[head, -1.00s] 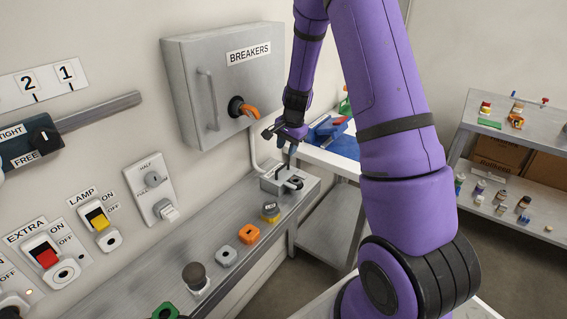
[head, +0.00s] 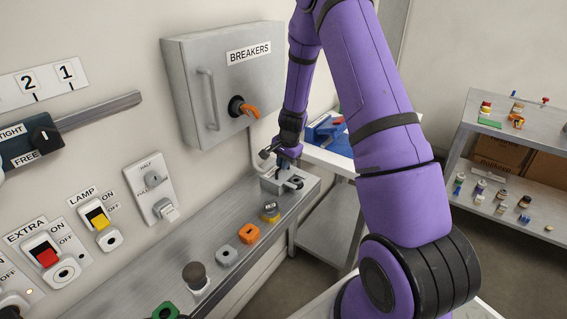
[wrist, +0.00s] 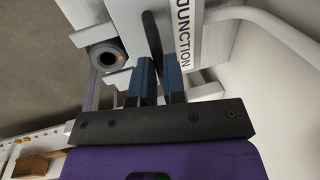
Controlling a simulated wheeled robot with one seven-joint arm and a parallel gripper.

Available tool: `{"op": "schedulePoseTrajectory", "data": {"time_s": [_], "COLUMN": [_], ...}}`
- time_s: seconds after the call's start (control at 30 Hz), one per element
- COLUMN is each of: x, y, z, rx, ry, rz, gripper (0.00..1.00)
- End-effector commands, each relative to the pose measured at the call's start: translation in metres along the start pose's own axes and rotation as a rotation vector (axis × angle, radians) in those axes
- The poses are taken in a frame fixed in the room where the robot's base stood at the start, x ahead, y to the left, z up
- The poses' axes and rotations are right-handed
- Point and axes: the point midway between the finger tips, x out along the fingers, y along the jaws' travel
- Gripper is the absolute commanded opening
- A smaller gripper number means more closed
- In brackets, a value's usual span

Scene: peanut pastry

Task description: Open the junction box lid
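The junction box (head: 271,184) is a small grey box at the far end of the bench, against the wall. The wrist view shows its light face with the JUNCTION label (wrist: 185,50) and a dark upright handle (wrist: 151,35) on the lid. My gripper (head: 283,162) is directly over the box, pointing down. In the wrist view its two blue fingers (wrist: 158,75) are close together, one on each side of the handle, with little gap. The fingertips' contact is partly hidden. The lid looks down on the box.
A grey round socket (wrist: 103,56) is beside the handle. The BREAKERS cabinet (head: 225,80) with its orange switch hangs above left. Several controls, including an orange one (head: 249,233), line the bench. A pale conduit (wrist: 270,25) runs close by the box.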

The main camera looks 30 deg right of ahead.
Motion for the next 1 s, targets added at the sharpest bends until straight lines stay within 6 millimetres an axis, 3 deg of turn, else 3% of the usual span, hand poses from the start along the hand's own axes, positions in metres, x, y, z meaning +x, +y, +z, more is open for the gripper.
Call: {"op": "schedulePoseTrajectory", "data": {"time_s": [0.47,1.0], "x": [-0.003,-0.014], "y": [-0.004,-0.034], "z": [0.0,0.0], "rx": [-0.001,-0.001], "ry": [0.001,0.002], "rz": [-0.001,-0.003], "gripper": [0.0,0.0]}}
